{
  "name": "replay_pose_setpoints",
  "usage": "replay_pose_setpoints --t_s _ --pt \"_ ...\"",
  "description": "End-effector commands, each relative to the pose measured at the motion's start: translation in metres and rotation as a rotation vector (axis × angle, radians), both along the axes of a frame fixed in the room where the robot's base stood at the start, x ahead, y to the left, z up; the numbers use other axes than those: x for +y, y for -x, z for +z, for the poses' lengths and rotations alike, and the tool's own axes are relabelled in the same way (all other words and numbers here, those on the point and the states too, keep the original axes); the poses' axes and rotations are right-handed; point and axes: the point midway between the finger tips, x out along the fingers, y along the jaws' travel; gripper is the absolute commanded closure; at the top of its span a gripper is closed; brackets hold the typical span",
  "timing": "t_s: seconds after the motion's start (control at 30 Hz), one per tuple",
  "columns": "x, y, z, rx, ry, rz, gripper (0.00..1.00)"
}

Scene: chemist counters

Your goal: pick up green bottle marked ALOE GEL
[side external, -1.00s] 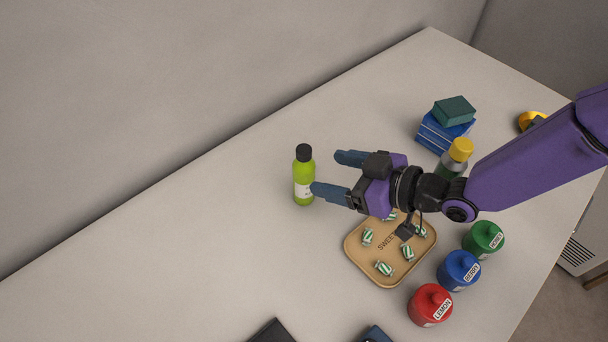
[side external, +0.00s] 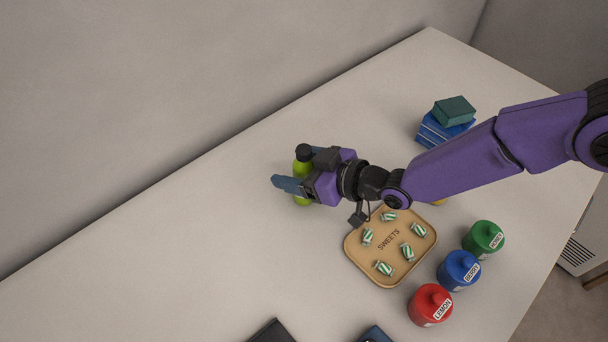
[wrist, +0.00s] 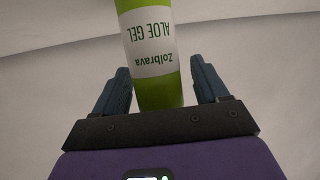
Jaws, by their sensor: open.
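The green bottle (side external: 302,168) with a black cap stands upright on the counter near the wall. In the wrist view its white label reads Zolbrava ALOE GEL, upside down, and the bottle (wrist: 152,50) is between the two blue fingers. My gripper (side external: 298,184) is open around the bottle, with a finger on each side. In the wrist view a gap shows on both sides between my gripper (wrist: 158,88) and the bottle. The gripper hides much of the bottle's middle in the side view.
A tan SWEETS tray (side external: 362,256) with several striped sweets lies right of the gripper. Red (side external: 430,306), blue (side external: 459,271) and green (side external: 483,239) jars stand beyond it. Blue boxes (side external: 436,135) with a dark green box (side external: 454,111) on top stand at the back. Counter left of the bottle is clear.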

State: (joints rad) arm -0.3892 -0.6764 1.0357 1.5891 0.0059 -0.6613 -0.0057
Motion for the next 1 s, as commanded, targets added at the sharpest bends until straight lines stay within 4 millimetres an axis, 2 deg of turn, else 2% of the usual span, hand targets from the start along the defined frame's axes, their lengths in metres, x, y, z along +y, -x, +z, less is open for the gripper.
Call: replay_pose_setpoints --t_s 0.27,0.33,0.47,0.8,1.0 --pt "0.002 -0.002 -0.001 0.0 0.0 -0.001 0.27" --pt "0.002 -0.002 -0.001 0.0 0.0 -0.001 0.43" --pt "0.001 -0.002 -0.001 0.0 0.0 -0.001 0.85" --pt "0.002 -0.002 0.001 -0.001 -0.002 -0.001 0.85" --pt "0.002 -0.002 0.015 -0.002 -0.003 -0.001 0.85"
